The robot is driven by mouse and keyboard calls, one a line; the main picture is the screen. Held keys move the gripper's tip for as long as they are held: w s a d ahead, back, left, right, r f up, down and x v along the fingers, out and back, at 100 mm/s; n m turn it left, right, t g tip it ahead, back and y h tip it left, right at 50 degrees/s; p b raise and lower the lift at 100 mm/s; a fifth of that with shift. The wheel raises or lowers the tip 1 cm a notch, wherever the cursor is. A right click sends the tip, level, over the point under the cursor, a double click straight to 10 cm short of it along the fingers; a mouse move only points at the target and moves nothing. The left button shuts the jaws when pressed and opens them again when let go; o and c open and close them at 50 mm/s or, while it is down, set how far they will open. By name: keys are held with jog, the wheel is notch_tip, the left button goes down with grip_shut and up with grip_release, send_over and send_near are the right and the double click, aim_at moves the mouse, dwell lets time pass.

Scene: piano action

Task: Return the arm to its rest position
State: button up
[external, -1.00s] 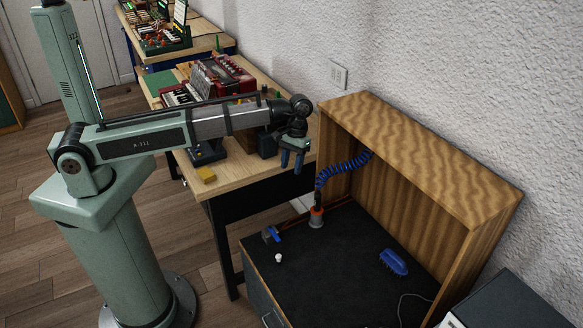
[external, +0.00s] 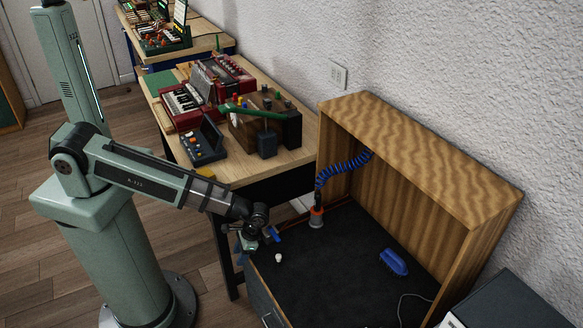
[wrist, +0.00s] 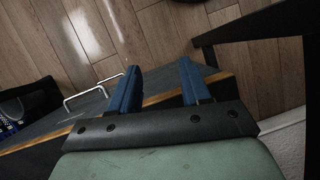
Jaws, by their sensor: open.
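My arm reaches down and right from its green pedestal in the external view. My gripper (external: 243,246) is low, at the left edge of the black-topped bench (external: 340,275). In the wrist view, my gripper's two blue fingers (wrist: 158,82) are spread apart with nothing between them. Below them show the bench edge and the wooden floor (wrist: 165,35). The fingertips are partly hard to make out in the external view.
A blue tool (external: 273,235) and a small white piece (external: 278,257) lie near my gripper. A blue brush (external: 393,262) lies farther right under the wooden hood (external: 425,155). A wooden table (external: 240,172) holds keyboards and boxes. Drawer handles (wrist: 95,85) jut from the bench front.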

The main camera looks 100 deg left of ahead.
jog(key=s+d+f+m+g, duration=0.1)
jog(key=s+d+f+m, duration=0.1)
jog(key=s, duration=0.6)
jog(key=s+d+f+m+y, duration=0.1)
jog(key=s+d+f+m, duration=0.1)
jog(key=s+d+f, duration=0.2)
jog(key=s+d+f+m+g+y, duration=0.1)
jog(key=s+f, duration=0.5)
jog(key=s, duration=0.6)
jog(key=shift+s+d+m+g, duration=0.25)
jog(key=shift+d+m, duration=0.55)
jog(key=shift+d, duration=0.45)
